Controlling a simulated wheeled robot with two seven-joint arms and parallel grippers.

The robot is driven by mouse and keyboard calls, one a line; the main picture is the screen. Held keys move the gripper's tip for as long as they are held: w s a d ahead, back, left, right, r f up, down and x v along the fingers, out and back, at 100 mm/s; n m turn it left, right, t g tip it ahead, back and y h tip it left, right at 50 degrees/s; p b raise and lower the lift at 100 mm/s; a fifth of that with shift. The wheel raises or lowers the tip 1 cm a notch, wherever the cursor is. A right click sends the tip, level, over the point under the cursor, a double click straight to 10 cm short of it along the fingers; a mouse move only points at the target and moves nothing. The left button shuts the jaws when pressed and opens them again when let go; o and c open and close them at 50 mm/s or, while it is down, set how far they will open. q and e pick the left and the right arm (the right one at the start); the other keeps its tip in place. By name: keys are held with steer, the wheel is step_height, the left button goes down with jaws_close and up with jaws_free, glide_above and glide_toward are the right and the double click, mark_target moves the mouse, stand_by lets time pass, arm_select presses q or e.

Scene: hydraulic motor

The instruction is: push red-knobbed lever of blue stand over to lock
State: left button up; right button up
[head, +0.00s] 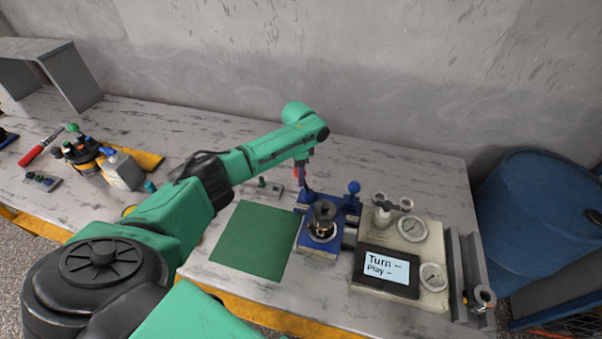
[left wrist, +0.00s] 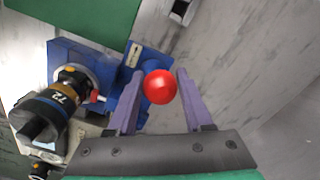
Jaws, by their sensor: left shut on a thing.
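The blue stand (head: 314,248) sits on the workbench with a dark motor (head: 323,222) on it. In the left wrist view the blue stand (left wrist: 65,60) and the motor marked 72 (left wrist: 50,107) are at left. The lever's red knob (left wrist: 160,87) shows between the two purple fingers of my left gripper (left wrist: 159,80), which is shut on it. In the head view my left gripper (head: 303,178) comes down at the stand's back left corner, beside a bit of red. The lever's shaft is mostly hidden. My right gripper is in neither view.
A gauge box with a "Turn – Play" screen (head: 387,266) stands right of the stand. A green mat (head: 250,240) lies to its left. A small grey block with knobs (head: 264,188) is behind the mat. A blue barrel (head: 535,215) stands beyond the bench's right end.

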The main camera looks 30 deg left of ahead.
arm_select(q)
steer(key=shift+s+a+f, duration=0.1)
steer(key=shift+a+f, duration=0.05)
steer(key=shift+a, duration=0.4)
steer(key=shift+s+a+f, duration=0.15)
steer(key=shift+a+f, duration=0.25)
steer(key=shift+a, duration=0.2)
steer(key=o, duration=0.8)
steer(key=shift+o, duration=0.2)
step_height(320, 180, up, 6)
steer(key=p, duration=0.6)
